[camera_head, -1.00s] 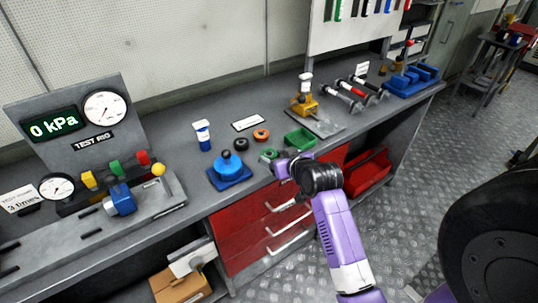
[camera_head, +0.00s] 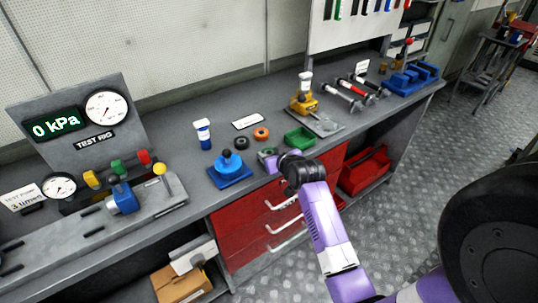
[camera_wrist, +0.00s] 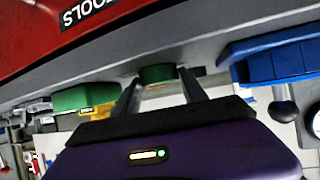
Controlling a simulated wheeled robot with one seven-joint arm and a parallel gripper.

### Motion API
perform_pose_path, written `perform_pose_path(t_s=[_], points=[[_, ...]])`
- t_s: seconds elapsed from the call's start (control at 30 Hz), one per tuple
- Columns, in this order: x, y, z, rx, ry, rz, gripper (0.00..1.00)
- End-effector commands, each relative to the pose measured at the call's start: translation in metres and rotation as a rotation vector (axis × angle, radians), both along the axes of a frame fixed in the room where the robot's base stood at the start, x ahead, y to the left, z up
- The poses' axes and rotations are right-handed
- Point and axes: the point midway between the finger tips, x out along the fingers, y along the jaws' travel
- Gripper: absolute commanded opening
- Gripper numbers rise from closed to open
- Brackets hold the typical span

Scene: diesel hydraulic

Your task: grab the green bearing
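The green bearing (camera_head: 267,152) is a small ring on the grey workbench (camera_head: 225,198), near its front edge. It is partly hidden by my gripper (camera_head: 273,163) in the head view. In the wrist view the green bearing (camera_wrist: 157,74) shows at the fingertips, between the two fingers of my gripper (camera_wrist: 159,80). The fingers are spread, with a visible gap on the sides of the bearing. I cannot tell how deep the bearing sits between them.
A blue fixture (camera_head: 231,171) stands just left of the bearing, and a green tray (camera_head: 300,137) lies to the right. A dark ring (camera_head: 242,143) and an orange ring (camera_head: 262,134) lie behind. Red drawers (camera_head: 262,222) are below the bench edge.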

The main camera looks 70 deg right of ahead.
Motion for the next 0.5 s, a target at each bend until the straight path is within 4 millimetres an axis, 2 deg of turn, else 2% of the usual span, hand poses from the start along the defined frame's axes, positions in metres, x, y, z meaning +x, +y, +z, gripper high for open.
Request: perform_pose_path(t_s=[0.03, 0.13, 0.5], points=[[-0.0001, 0.0000, 0.0000, 0.000, 0.000, 0.000, 0.25], [-0.0001, 0.0000, 0.0000, 0.000, 0.000, 0.000, 0.07], [0.0003, -0.0004, 0.0066, -0.003, -0.002, 0.000, 0.07]])
